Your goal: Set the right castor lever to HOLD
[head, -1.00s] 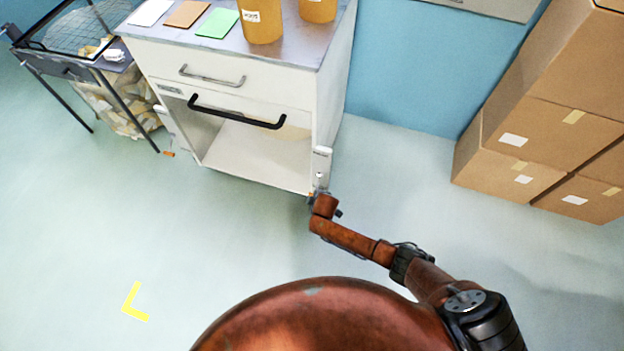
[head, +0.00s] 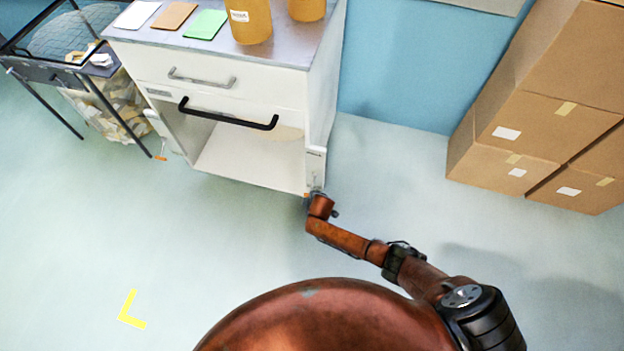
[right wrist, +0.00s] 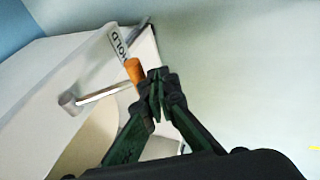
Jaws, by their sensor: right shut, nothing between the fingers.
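The right castor lever (right wrist: 100,94) is a pale bar with an orange tip (right wrist: 133,70), running from a round pivot (right wrist: 70,102) on the white cabinet's side. A HOLD label (right wrist: 119,45) is just beyond the orange tip in the right wrist view. My right gripper (right wrist: 157,82) is shut and empty, its fingertips right beside the orange tip; I cannot tell if they touch. In the head view my right gripper (head: 314,194) is at the cabinet's lower right corner and hides most of the lever. My left gripper is not in view.
The white cabinet (head: 240,62) has a black handle (head: 228,116) and an open lower bay. Another orange-tipped lever (head: 160,157) is at its left side. Cardboard boxes (head: 540,125) stand at the right, a wire-basket cart (head: 70,72) at the left.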

